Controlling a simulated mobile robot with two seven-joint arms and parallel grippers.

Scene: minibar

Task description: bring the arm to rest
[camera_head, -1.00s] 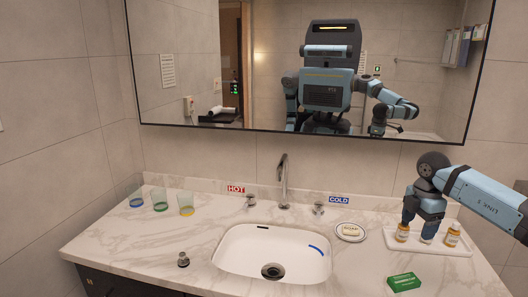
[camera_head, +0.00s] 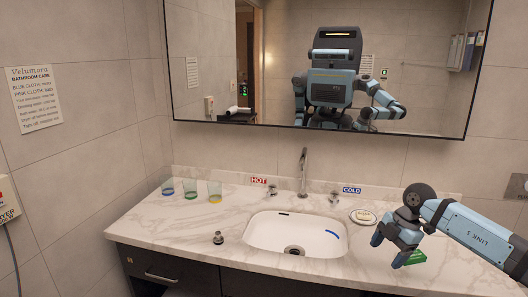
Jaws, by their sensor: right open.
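My right arm comes in from the right edge over the counter's right end. Its gripper (camera_head: 388,251) hangs down, open, with the fingers spread. It is in front of or just over the green box (camera_head: 415,258), which it partly covers. I see nothing between the fingers. I cannot tell whether a fingertip touches the counter. My left gripper is not directly in view. The wall mirror (camera_head: 240,80) shows my head, torso and bent right arm.
The marble counter (camera_head: 150,224) holds a white sink (camera_head: 268,236), a faucet (camera_head: 303,172), a soap dish (camera_head: 353,220) and a metal stopper (camera_head: 218,238).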

